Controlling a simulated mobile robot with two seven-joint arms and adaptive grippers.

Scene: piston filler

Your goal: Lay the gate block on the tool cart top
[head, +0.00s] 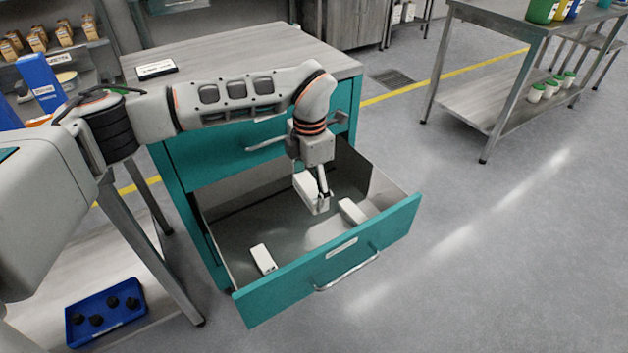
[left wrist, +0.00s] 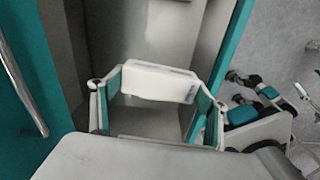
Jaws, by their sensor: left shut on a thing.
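My left gripper (head: 322,200) reaches down into the open drawer of the teal tool cart. It is shut on a white block, the gate block (head: 308,188), held within the drawer's opening. In the left wrist view the gate block (left wrist: 158,82) sits between the two fingers of my left gripper (left wrist: 155,100), with small dark print at its right end. The tool cart top (head: 240,55) is a flat grey wood-grain surface behind my arm, mostly bare. My right gripper is not in view.
Two other white blocks lie on the drawer floor, one at the left (head: 262,258) and one at the right (head: 352,211). The open drawer front (head: 330,262) juts forward.

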